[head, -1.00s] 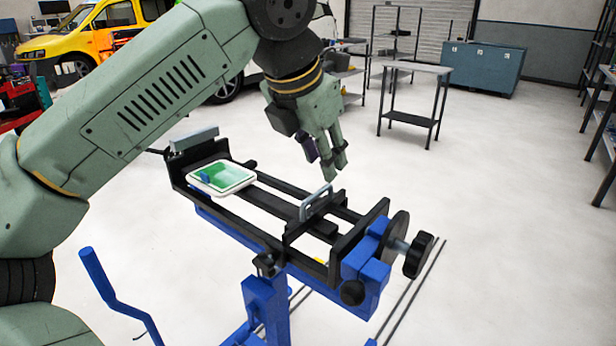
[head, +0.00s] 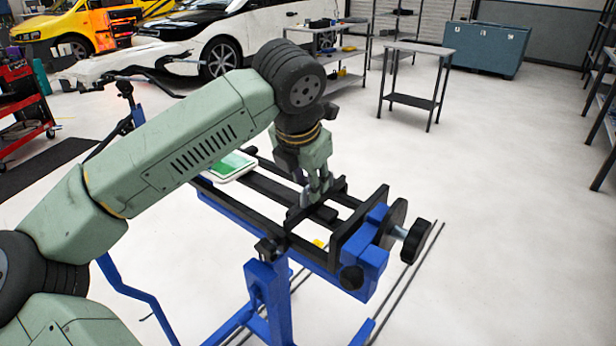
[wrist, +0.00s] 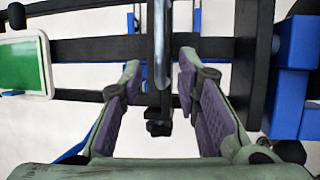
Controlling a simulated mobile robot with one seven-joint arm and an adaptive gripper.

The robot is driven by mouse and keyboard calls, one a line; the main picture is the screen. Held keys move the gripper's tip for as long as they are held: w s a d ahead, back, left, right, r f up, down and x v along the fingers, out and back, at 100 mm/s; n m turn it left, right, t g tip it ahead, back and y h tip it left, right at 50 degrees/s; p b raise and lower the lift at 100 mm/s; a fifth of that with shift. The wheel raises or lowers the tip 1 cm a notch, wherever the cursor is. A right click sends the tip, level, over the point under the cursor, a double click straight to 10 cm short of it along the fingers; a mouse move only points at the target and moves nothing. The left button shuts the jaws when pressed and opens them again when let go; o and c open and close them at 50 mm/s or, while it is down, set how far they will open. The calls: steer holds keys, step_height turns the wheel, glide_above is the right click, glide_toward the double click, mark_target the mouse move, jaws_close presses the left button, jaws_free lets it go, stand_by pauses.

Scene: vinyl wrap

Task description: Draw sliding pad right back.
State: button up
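The sliding pad (head: 298,239) is a black crosspiece lying across the dark rails of a blue-legged stand in the head view. My gripper (head: 318,190) is down over the pad in the head view and hides most of the handle. In the wrist view my gripper (wrist: 159,68) is open, with one purple-padded finger on each side of the handle. There is a visible gap on both sides. I cannot tell how far down the fingers reach along the handle.
A white-rimmed green pad (head: 232,166) lies on the rails to the left, and it shows in the wrist view (wrist: 22,65). A black end plate (head: 358,232) with a knob (head: 417,241) closes the right end.

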steer(key=shift+c, duration=0.5)
jaws_close()
stand_by(0.4)
